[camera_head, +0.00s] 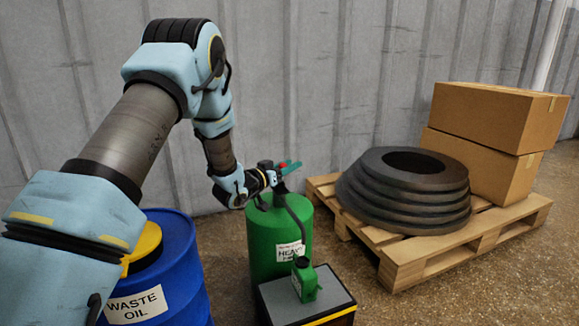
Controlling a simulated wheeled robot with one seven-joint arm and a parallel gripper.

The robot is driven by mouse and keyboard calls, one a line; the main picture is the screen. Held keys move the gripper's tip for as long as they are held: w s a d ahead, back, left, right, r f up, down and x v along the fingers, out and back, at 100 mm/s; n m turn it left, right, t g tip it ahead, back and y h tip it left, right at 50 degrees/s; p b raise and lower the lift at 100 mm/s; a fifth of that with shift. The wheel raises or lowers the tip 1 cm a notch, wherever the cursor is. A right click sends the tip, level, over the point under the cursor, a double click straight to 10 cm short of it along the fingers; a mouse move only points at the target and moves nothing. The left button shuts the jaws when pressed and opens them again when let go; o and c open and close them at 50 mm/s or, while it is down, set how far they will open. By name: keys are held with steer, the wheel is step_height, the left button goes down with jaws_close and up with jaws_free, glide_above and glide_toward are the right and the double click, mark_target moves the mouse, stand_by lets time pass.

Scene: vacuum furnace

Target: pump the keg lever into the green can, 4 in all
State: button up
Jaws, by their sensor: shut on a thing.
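The green keg (264,245) stands on the floor in the middle of the head view, with a white label on its side. The keg lever (282,165) is on its top, with a red and green tip showing. My gripper (274,178) is at the lever above the keg and is shut on it; the fingers are small and partly hidden. A dark spout (294,221) bends down from the keg top toward the small green can (305,281). The can stands upright on a dark box with a yellow edge (318,315). The inside of the can cannot be seen.
A blue waste oil drum (186,265) with a yellow funnel or lid (143,248) stands left of the keg. At right, a wooden pallet (411,265) bears stacked dark rings (397,205) and cardboard boxes (495,120). A corrugated wall (330,70) stands behind; floor is free at front right.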

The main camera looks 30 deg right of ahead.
jaws_close()
stand_by(0.9)
